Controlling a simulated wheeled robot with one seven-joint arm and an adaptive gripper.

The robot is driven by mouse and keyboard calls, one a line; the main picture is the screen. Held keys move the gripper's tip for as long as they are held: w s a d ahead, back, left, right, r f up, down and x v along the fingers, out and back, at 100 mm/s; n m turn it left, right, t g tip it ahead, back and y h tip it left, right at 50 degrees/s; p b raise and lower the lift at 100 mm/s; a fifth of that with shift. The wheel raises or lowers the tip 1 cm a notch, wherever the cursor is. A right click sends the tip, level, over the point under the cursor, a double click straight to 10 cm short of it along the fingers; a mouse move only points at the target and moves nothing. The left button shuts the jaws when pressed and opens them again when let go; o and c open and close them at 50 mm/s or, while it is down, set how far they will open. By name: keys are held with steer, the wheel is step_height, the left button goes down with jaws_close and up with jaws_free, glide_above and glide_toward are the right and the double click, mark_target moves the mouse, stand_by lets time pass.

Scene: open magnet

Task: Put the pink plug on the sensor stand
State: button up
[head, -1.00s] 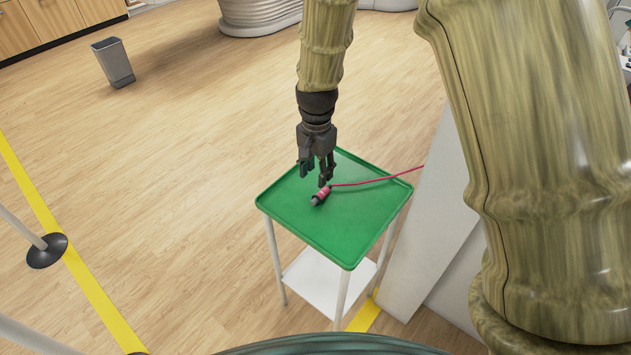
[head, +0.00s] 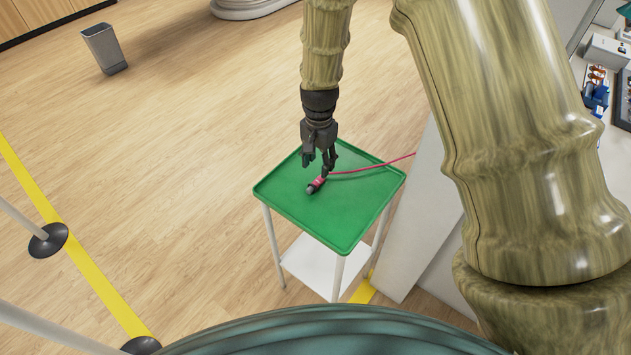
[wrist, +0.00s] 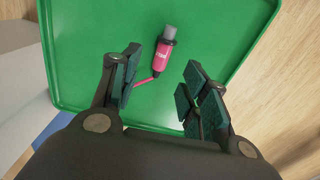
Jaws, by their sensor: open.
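The pink plug (head: 317,184) lies on the green tray top of a small white stand (head: 300,214). It has a grey tip, and a pink cable runs from it to the right, off the tray. In the wrist view the plug (wrist: 164,52) lies beyond the fingertips, between the lines of the two fingers, with its grey end pointing away. My gripper (head: 319,166) is above the tray, just behind the plug, fingers pointing down. In the wrist view my gripper (wrist: 160,95) is open with nothing between its fingers. I cannot make out the sensor stand in these views.
A pale panel (head: 420,220) stands close to the tray's right side. A worktop with small devices (head: 597,95) is at the upper right. Post bases (head: 48,240) stand by a yellow floor line at left. A grey bin (head: 104,48) is far off; the wooden floor between is clear.

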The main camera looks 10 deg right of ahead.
mark_target(316, 182)
step_height(316, 182, down, 2)
steer(key=shift+f, duration=0.25)
steer(key=shift+a+f+p, duration=0.2)
steer(key=shift+f+p, duration=0.35)
steer(key=shift+f, duration=0.4)
steer(key=shift+a+f+p, duration=0.15)
steer(key=shift+f+p, duration=0.4)
steer(key=shift+f, duration=1.3)
jaws_close()
